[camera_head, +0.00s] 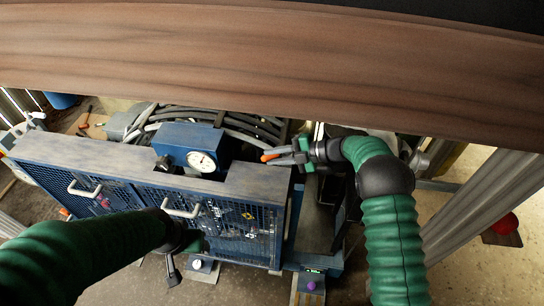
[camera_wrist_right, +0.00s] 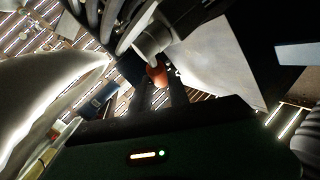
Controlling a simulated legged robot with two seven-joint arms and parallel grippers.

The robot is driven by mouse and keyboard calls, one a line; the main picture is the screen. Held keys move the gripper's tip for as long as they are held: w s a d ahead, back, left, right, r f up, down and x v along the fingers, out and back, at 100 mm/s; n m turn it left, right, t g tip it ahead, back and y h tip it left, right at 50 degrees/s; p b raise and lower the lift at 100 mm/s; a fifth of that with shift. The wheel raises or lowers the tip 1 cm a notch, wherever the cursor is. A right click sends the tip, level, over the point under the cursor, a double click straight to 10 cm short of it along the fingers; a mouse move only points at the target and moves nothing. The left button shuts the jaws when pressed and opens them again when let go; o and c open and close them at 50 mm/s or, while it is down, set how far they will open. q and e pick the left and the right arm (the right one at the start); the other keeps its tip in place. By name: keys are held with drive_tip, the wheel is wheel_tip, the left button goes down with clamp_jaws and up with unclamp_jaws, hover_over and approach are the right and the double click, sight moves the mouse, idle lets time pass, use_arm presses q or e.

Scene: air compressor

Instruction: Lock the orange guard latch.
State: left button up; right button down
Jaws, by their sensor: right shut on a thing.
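The orange guard latch (camera_head: 269,157) shows as a small orange tip at the right end of the compressor's blue housing, just right of the gauge box. My right gripper (camera_head: 284,156) reaches it from the right and is shut on it. In the right wrist view the orange latch (camera_wrist_right: 157,74) stands at the tips of the dark fingers (camera_wrist_right: 161,92), with a grey cylindrical part beside it. The fingers hide part of the latch, and I cannot tell its exact angle. My left gripper (camera_head: 186,245) is low in front of the mesh panel, mostly hidden by its arm; its jaws are unclear.
The blue compressor housing (camera_head: 90,155) has mesh doors with white handles (camera_head: 182,208). A blue box with a round gauge (camera_head: 202,161) stands on top, with dark hoses (camera_head: 245,125) behind. A wooden beam (camera_head: 270,60) crosses the top.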

drive_tip(key=c, duration=1.6)
unclamp_jaws()
drive_tip(key=shift+w+d, duration=0.2)
drive_tip(key=shift+d, duration=0.15)
drive_tip(key=o, duration=0.3)
drive_tip(key=shift+w+d+f, duration=0.15)
drive_tip(key=shift+d, duration=0.1)
drive_tip(key=shift+o, duration=0.2)
